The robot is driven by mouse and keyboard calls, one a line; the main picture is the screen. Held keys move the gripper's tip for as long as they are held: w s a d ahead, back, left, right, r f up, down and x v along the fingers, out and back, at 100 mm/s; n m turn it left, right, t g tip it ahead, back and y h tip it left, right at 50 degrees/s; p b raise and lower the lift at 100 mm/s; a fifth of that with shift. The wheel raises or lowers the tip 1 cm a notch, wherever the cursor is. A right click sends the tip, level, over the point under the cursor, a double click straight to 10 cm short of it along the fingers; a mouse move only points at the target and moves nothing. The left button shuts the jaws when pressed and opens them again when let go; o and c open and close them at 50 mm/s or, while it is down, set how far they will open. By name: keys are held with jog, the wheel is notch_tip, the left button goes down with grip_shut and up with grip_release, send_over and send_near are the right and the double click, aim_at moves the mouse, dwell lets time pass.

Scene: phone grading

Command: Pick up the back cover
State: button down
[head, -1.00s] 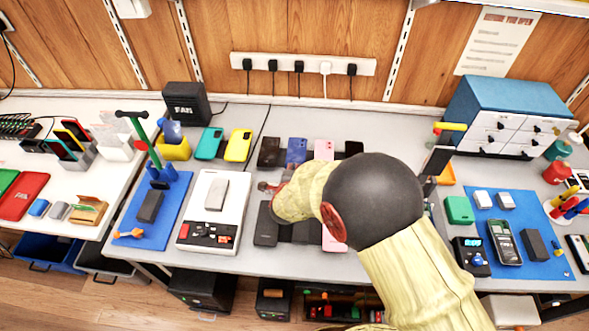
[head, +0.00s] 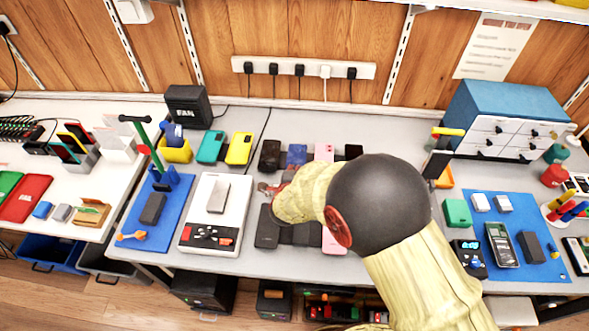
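Several flat phone-shaped pieces lie in two rows at the middle of the bench, and I cannot tell which is the back cover. The far row has a dark piece (head: 269,155), a blue piece (head: 297,154), a pink piece (head: 323,151) and a black piece (head: 354,151). The near row has a black piece (head: 267,228), dark pieces (head: 301,235) and a pink piece (head: 333,241), partly hidden by my arm. My gripper (head: 265,188) is between the rows at their left end. Its fingers are small and partly hidden, so their opening and any contact are unclear.
Left of my gripper stands a white device with a grey block (head: 232,232), then a blue mat (head: 177,218). Teal (head: 210,147) and yellow (head: 239,148) phones stand behind. A blue drawer cabinet (head: 485,110) and another blue mat (head: 552,268) are at the right.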

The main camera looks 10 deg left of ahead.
jog(key=s+f+p+v, duration=0.1)
jog(key=p+v, duration=0.3)
jog(key=v, duration=0.9)
jog(key=shift+s+f, duration=0.55)
jog(key=shift+f, duration=0.05)
